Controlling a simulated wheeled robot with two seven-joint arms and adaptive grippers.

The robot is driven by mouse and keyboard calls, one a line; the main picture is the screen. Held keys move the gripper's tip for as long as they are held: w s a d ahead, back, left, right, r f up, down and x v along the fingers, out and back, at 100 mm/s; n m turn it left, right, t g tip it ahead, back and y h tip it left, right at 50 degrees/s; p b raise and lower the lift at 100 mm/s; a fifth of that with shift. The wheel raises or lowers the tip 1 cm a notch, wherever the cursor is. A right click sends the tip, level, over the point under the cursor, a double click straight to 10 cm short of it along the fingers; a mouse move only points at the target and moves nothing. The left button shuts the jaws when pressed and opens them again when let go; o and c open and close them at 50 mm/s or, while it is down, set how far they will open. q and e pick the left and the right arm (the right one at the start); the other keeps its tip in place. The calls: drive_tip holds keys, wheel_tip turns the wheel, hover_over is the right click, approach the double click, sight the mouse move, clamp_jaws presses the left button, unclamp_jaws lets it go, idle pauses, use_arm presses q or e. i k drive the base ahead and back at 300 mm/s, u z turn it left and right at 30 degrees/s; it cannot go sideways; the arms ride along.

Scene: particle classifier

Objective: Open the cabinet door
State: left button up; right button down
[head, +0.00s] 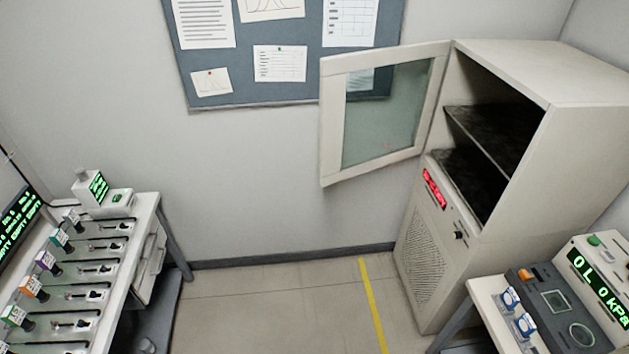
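The cabinet (545,75) is a tall beige unit at the right in the head view. Its door (333,125), a pale frame around a glass pane (385,115), stands wide open, swung out to the left. The dark interior (490,130) and a shelf (500,135) show, and no items can be made out inside. Below the opening are a red display (434,188) and a vented panel (424,262). Neither of my grippers is in view.
A white bench (148,215) with several coloured-tag slots stands at the left. A table (480,296) with a grey device (555,305) and a green pressure display (600,285) is at the lower right. The floor (270,315) between is clear, crossed by a yellow line (373,305).

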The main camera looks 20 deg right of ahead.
sight(333, 69)
drive_tip(key=u, duration=0.75)
drive_tip(key=i, duration=1.4)
drive_tip(key=z, duration=0.7)
drive_tip(key=i, duration=0.7)
drive_tip(key=z, duration=0.6)
